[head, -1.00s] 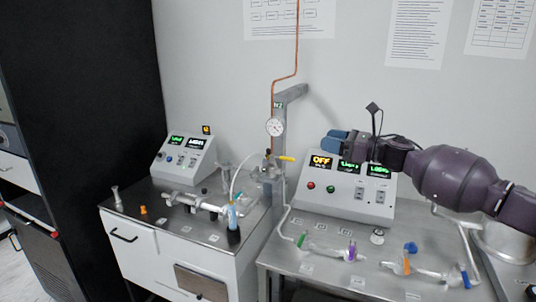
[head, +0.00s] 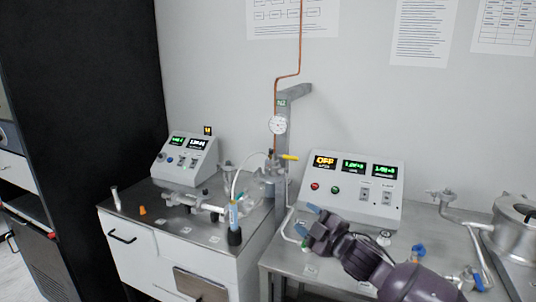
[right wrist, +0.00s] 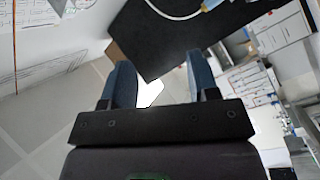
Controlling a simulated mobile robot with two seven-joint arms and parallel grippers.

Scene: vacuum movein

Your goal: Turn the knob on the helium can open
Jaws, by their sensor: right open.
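I cannot pick out a helium can or its knob with certainty in either view. A steel vessel with a round lid (head: 517,240) stands at the right edge of the head view, partly cut off; no label is readable on it. My right gripper (head: 307,220) is over the left part of the right bench, in front of the control box. Its two blue fingers are apart with nothing between them, as the right wrist view (right wrist: 160,80) also shows. My left gripper is not in view.
A control box (head: 350,190) with lit displays stands on the right bench (head: 440,243). A yellow-handled valve (head: 289,157) and a round gauge (head: 278,125) are by the grey post. Glassware and a second box (head: 187,158) occupy the left bench.

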